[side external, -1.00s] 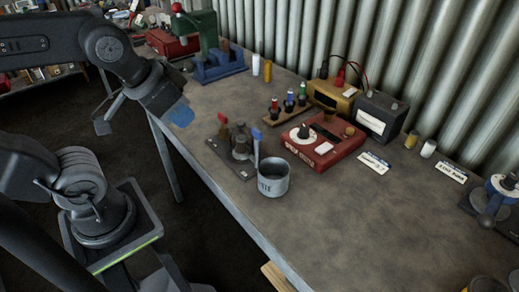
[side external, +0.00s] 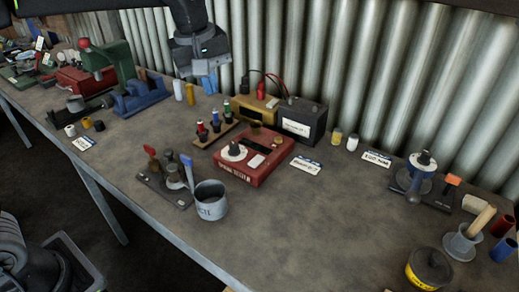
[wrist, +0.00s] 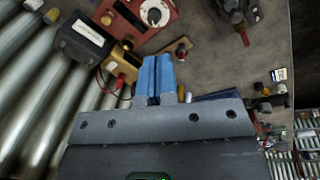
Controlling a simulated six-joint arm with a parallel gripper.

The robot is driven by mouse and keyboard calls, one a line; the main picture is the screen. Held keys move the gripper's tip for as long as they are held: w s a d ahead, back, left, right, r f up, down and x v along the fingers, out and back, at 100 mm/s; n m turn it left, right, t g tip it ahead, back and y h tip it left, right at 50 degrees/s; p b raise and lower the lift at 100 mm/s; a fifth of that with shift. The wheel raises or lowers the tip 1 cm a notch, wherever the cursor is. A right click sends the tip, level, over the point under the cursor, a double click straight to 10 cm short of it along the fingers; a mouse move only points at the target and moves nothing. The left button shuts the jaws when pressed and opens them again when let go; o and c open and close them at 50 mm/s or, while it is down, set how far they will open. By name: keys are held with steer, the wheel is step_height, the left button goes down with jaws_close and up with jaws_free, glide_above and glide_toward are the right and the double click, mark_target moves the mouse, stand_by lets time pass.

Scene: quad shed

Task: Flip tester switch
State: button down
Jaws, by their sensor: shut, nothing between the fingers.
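The red tester box (side external: 248,172) sits mid-bench. It has a white dial with a black knob (side external: 233,150), a dark slot and a small white block (side external: 256,161) on top; I cannot tell whether that block is the switch or how it is set. The tester shows partly at the top of the wrist view (wrist: 140,22), with its dial (wrist: 154,13). My gripper (side external: 209,86) is at the back by the corrugated wall, left of the tester and apart from it. Its blue fingers (wrist: 157,62) are together and empty.
A yellow box (side external: 254,108) and a black battery (side external: 302,122) with leads stand behind the tester. A rack of coloured bottles (side external: 216,128) is at its left. A grey mug (side external: 210,200) and a small stand (side external: 165,187) are in front.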

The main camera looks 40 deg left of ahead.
mark_target(257, 160)
steer(key=w+d+f+n+g, duration=0.2)
steer(key=w+d+f+n, duration=0.3)
steer(key=w, duration=0.4)
steer(key=shift+w+f+n, duration=0.35)
steer(key=shift+f+n, duration=0.35)
steer(key=shift+f, duration=0.1)
steer(key=shift+d, duration=0.1)
step_height(257, 160, down, 14)
steer(key=shift+f, duration=0.1)
steer(key=shift+f, duration=0.15)
steer(key=shift+s, duration=0.1)
steer(key=shift+s+r, duration=0.35)
steer(key=shift+s, duration=0.25)
